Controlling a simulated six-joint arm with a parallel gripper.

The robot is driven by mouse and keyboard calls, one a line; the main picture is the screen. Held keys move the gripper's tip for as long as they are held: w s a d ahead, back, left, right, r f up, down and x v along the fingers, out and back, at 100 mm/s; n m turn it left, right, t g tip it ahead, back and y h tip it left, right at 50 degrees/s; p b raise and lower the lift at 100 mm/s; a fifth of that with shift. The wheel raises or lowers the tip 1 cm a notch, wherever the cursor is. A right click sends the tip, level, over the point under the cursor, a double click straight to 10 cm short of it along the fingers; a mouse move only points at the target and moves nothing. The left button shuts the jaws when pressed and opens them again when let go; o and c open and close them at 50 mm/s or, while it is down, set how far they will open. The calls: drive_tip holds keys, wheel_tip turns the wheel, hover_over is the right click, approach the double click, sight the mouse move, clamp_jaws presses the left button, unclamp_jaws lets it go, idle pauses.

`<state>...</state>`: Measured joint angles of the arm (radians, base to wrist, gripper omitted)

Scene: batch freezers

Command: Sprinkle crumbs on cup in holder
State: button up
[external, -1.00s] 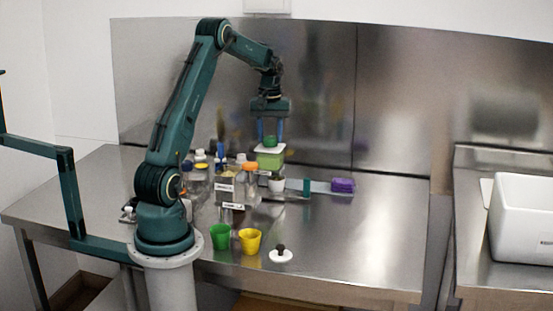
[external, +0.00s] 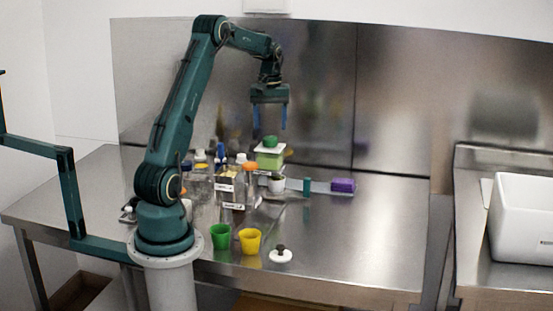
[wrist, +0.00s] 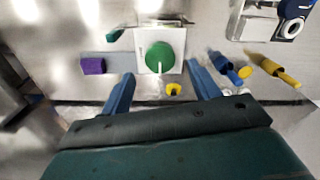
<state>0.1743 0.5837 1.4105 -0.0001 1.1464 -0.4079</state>
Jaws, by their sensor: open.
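My gripper (external: 270,122) is open and empty, its two blue fingers pointing down above a light green container (external: 270,161). The container has a white square lid with a round green knob (external: 270,141) on top. In the wrist view the green knob (wrist: 159,57) sits between and beyond the fingertips, apart from them. A white cup (external: 276,185) stands in front of the container, in what looks like a holder. I cannot make out any crumbs.
A green cup (external: 220,237), a yellow cup (external: 250,241) and a white lid with a dark knob (external: 281,255) stand near the front edge. Several bottles stand left of the container. A purple block (external: 343,185) lies right. The table's right side is clear.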

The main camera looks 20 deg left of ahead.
sight(270, 137)
wheel_tip(270, 137, up, 10)
idle(0.5)
idle(0.3)
drive_tip(key=n, duration=0.6)
drive_tip(key=shift+f+n, duration=0.1)
drive_tip(key=shift+n, duration=0.2)
wheel_tip(270, 137, down, 14)
drive_tip(key=shift+r, duration=0.1)
idle(0.7)
drive_tip(key=c, duration=1)
drive_tip(key=shift+o, duration=0.2)
